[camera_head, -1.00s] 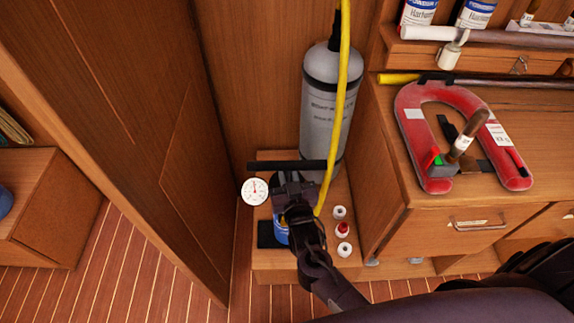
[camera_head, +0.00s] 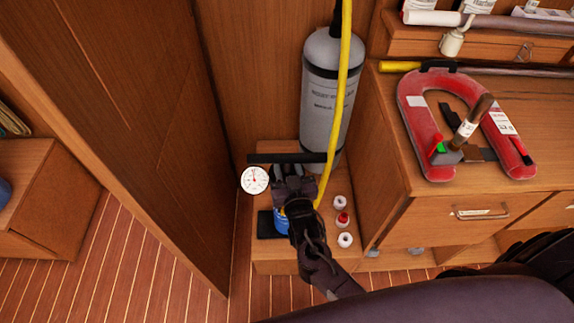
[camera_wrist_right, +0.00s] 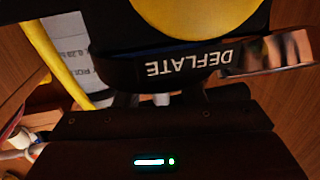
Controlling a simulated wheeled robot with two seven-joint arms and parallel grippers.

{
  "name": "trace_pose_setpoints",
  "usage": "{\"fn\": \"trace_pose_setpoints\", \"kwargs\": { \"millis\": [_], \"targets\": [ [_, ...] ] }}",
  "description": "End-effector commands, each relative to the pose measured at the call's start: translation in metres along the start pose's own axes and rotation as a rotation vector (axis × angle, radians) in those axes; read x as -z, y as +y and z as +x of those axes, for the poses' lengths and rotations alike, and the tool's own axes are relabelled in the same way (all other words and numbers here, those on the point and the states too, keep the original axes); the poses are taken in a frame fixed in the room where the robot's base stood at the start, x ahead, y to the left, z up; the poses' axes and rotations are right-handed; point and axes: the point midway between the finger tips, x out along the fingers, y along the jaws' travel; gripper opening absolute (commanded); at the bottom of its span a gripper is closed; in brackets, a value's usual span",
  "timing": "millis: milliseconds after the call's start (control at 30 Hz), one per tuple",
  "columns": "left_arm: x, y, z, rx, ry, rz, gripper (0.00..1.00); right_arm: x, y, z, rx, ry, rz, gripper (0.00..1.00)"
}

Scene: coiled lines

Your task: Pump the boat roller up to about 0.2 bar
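A pump stands on the low wooden step, with a blue barrel (camera_head: 281,224) and a black crossbar handle (camera_head: 262,158). A round white gauge (camera_head: 255,180) is beside it on the left; its needle points roughly upward, but its reading is too small to tell. A yellow hose (camera_head: 343,85) runs up from the pump area. My right gripper (camera_head: 292,172) is at the middle of the handle and hides part of the pump. Its finger gap is hidden. The right wrist view shows a black part marked DEFLATE (camera_wrist_right: 188,62) close up. I cannot identify the boat roller. My left gripper is out of view.
A grey cylinder (camera_head: 324,95) stands behind the pump. Small white and red fittings (camera_head: 343,218) lie to its right on the step. A wooden panel (camera_head: 150,130) stands at left.

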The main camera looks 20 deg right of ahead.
Motion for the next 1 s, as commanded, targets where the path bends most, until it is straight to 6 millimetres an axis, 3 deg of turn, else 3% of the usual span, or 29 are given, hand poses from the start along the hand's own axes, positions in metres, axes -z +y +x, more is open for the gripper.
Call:
{"fn": "trace_pose_setpoints", "kwargs": {
  "millis": [167, 533, 1000],
  "targets": [
    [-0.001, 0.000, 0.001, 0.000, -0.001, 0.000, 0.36, -0.001, 0.000, -0.013, 0.000, 0.000, 0.000, 0.36],
    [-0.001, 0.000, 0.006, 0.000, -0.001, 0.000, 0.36, -0.002, 0.000, -0.071, 0.000, -0.003, -0.001, 0.36],
    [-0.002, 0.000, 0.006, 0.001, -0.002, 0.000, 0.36, -0.001, 0.000, -0.078, 0.000, -0.001, -0.001, 0.36]
  ]
}}
